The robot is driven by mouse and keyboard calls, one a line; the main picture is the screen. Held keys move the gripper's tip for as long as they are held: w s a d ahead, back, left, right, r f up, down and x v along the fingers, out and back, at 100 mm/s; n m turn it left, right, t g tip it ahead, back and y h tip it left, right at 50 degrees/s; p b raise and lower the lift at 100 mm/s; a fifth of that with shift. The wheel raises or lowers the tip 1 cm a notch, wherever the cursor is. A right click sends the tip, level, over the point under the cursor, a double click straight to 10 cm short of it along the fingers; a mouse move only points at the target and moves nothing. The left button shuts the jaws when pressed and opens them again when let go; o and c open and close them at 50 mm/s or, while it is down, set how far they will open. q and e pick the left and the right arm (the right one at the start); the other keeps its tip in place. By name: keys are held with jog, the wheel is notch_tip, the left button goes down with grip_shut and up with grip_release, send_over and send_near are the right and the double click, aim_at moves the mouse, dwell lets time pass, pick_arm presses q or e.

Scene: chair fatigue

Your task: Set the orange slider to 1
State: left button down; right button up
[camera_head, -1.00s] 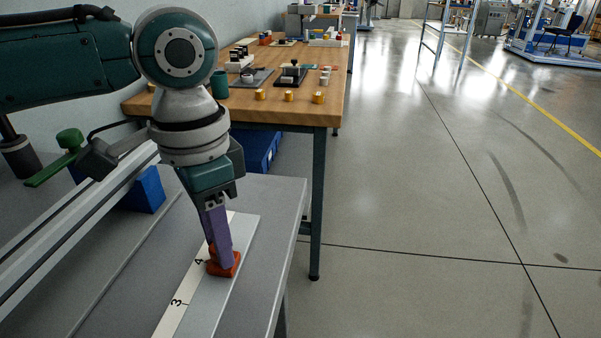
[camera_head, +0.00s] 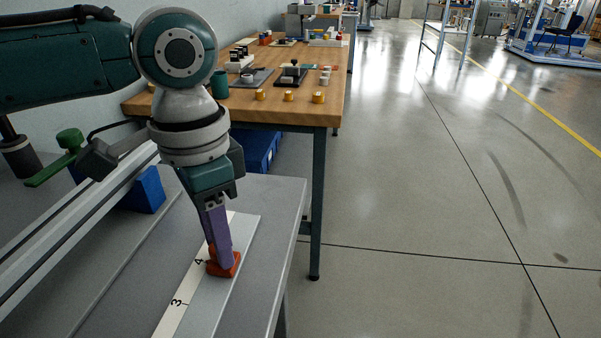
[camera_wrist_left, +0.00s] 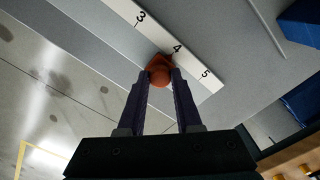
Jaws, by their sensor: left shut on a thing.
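The orange slider (camera_head: 224,266) sits on a flat rail with a white number scale (camera_head: 176,303) on the grey bench. The slider is beside the mark 4; the 3 shows nearer to me. My left gripper (camera_head: 226,258) reaches down from above with its purple fingers around the slider's knob. In the left wrist view the fingers (camera_wrist_left: 160,84) are shut on the round orange knob (camera_wrist_left: 160,75), and the scale (camera_wrist_left: 165,40) shows 3, 4 and 5, with the slider's pointer at 4. My right gripper is not in view.
A blue block (camera_head: 146,190) and a green-handled clamp (camera_head: 68,143) are on the bench left of the rail. A wooden table (camera_head: 290,112) with several small items stands behind. The floor to the right is clear.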

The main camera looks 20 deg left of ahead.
aim_at(202, 314)
pick_arm(q)
jog(key=shift+s+r+p, duration=0.15)
jog(key=shift+s+p, duration=0.05)
jog(key=shift+p, duration=0.1)
jog(key=s+p, duration=0.2)
jog(key=s+d+p, duration=0.1)
jog(key=s+p, duration=0.1)
jog(key=s+r+p, duration=0.1)
jog(key=s+p, duration=0.1)
jog(key=p, duration=0.1)
jog(key=shift+d, duration=0.25)
jog(key=s+d+p, duration=0.1)
jog(key=s+p, duration=0.1)
jog(key=s, duration=0.1)
jog(key=s+p, duration=0.3)
jog(key=s, duration=0.1)
jog(key=s+d+p, duration=0.1)
jog(key=s+p, duration=0.1)
jog(key=s, duration=0.1)
jog(key=shift+s+d+f+p, duration=0.15)
jog(key=shift+d+f+p, duration=0.15)
jog(key=shift+f+p, duration=0.1)
jog(key=shift+s+d+f, duration=0.15)
jog(key=shift+s+f, duration=0.05)
jog(key=shift+s, duration=0.3)
jog(key=c, duration=0.7)
grip_release()
jog(key=shift+s, duration=0.2)
jog(key=shift+o, duration=0.6)
jog(key=shift+w, duration=0.1)
